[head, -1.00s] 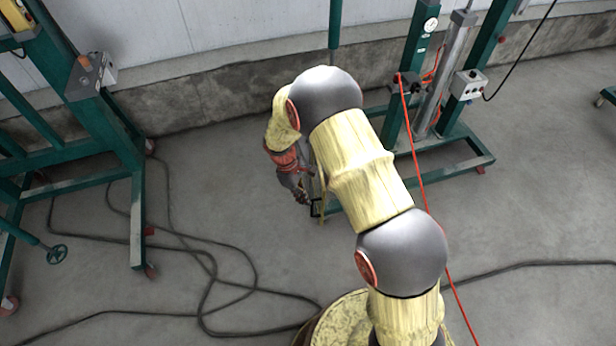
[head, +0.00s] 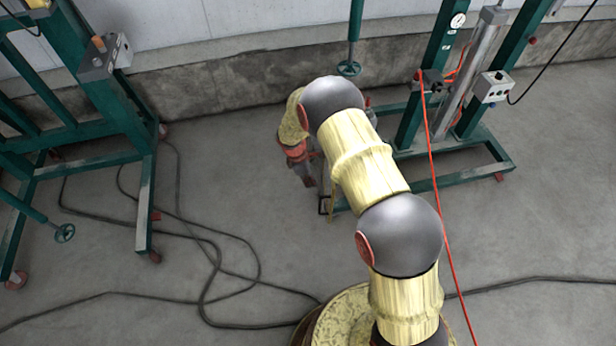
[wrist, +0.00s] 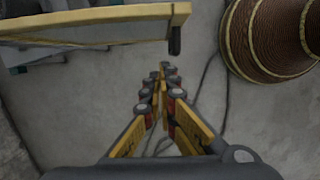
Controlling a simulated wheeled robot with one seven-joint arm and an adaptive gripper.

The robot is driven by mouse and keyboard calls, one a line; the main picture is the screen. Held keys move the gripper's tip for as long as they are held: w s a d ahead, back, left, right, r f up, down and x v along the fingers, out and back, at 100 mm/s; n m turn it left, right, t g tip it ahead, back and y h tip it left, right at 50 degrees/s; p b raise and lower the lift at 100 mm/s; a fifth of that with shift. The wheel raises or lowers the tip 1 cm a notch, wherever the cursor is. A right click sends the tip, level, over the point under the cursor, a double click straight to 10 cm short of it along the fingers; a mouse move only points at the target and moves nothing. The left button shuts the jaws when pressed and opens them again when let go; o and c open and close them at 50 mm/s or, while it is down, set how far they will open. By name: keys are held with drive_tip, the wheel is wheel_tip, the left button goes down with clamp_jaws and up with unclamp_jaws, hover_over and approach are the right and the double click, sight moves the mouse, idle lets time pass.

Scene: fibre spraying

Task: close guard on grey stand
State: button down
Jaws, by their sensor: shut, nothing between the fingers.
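A yellow-edged panel (wrist: 100,22), which looks like the guard, crosses the top left of the wrist view. A dark handle-like piece (wrist: 174,40) hangs at its right end. In the head view a small dark frame (head: 324,206) with a yellowish edge shows beside my arm, low and near the floor. The grey stand is mostly hidden; grey parts (wrist: 40,57) show under the panel in the wrist view. My gripper (wrist: 163,68) is shut and empty, its fingertips just left of and below the handle piece in the picture. No contact shows. In the head view my arm partly hides it.
A green frame (head: 145,205) with a control box stands at left. Another green frame (head: 425,70) with a gauge and grey cylinder stands at back right. A red hose (head: 438,210) hangs right of my arm. Dark cables (head: 215,262) lie on the floor. Open floor lies between.

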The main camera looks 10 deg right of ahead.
drive_tip(key=shift+s+d+f+b, duration=0.15)
drive_tip(key=shift+d+f+b, duration=0.15)
drive_tip(key=shift+d, duration=0.45)
drive_tip(key=shift+s+d+f+b, duration=0.1)
drive_tip(key=shift+d+f+b, duration=0.1)
drive_tip(key=shift+d+f, duration=0.4)
drive_tip(key=shift+s+d+f+b, duration=0.15)
drive_tip(key=shift+d+b, duration=0.1)
drive_tip(key=shift+d, duration=0.65)
